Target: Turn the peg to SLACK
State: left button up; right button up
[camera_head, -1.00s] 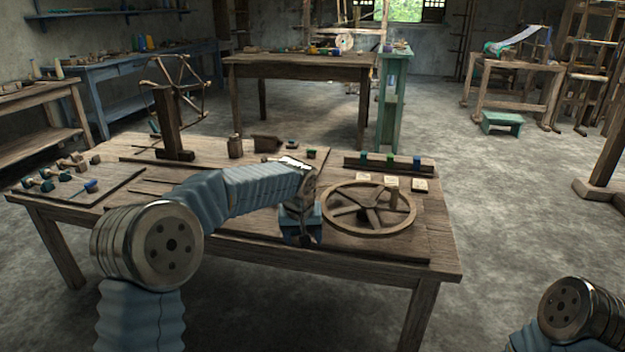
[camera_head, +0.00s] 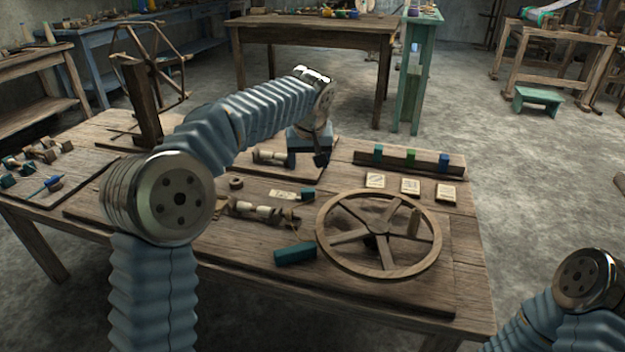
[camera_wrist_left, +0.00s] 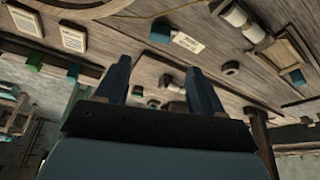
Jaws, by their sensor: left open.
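My left gripper (camera_head: 306,159) is open above the back middle of the table. In the left wrist view its two dark fingers (camera_wrist_left: 165,92) are apart and nothing sits between their tips. A small wooden spindle-like piece (camera_head: 270,157) lies on a back board just left of the gripper, partly hidden. A larger pale turned piece (camera_head: 262,211) lies in front, next to a small printed card (camera_head: 284,194) and a teal block (camera_head: 307,195). I cannot tell which piece is the peg, and no SLACK mark is readable. My right gripper is out of view.
A spoked wooden wheel (camera_head: 380,272) lies at the front right. Three cards, the middle one (camera_head: 410,186), lie before a rail (camera_head: 425,164) with coloured blocks. A teal bar (camera_head: 295,254) lies in front. A small ring (camera_head: 236,183) is at the middle. A skein winder (camera_head: 148,102) stands back left.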

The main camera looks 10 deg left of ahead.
aim_at(308, 191)
pick_arm(q)
jog(key=x, duration=1.3)
jog(key=shift+w+f, duration=0.1)
jog(key=shift+f, duration=0.2)
